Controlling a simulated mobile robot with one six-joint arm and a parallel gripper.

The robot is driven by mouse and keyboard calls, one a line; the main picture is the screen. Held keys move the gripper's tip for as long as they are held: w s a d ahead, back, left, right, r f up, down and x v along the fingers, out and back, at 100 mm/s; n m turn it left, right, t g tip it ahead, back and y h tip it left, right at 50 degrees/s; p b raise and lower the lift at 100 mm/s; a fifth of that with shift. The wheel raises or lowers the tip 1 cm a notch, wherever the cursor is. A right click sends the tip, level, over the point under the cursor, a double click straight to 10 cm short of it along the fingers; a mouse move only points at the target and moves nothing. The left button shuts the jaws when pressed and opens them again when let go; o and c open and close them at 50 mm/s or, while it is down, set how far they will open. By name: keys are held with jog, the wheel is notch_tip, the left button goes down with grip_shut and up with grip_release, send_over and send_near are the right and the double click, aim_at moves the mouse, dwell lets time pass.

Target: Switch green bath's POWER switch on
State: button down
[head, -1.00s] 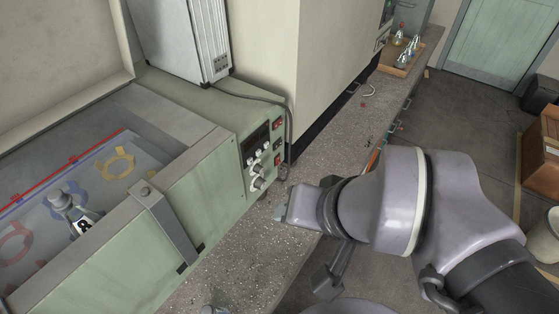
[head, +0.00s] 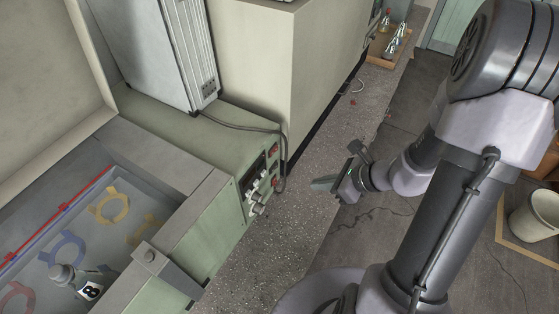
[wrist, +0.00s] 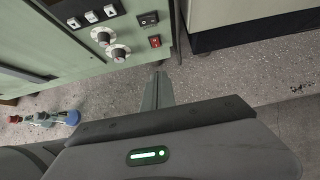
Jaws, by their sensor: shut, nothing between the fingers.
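The green bath (head: 170,150) is on the left of the head view, its water tank open. My gripper (head: 316,185) is shut and empty, over the bench, apart from the panel. Its fingers (wrist: 158,78) point towards the red rocker.
A cable (head: 240,127) hangs beside the panel. A large cream cabinet (head: 262,60) stands behind. A wooden tray (head: 385,52) of flasks sits far along the bench.

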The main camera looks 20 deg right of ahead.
aim_at(275, 181)
jog(key=shift+s, duration=0.15)
jog(key=w+a+r+b+x, duration=0.1)
jog(key=b+x, duration=0.3)
jog(key=x, duration=0.9)
jog(key=shift+w+a+r, duration=0.3)
jog(key=shift+r, duration=0.15)
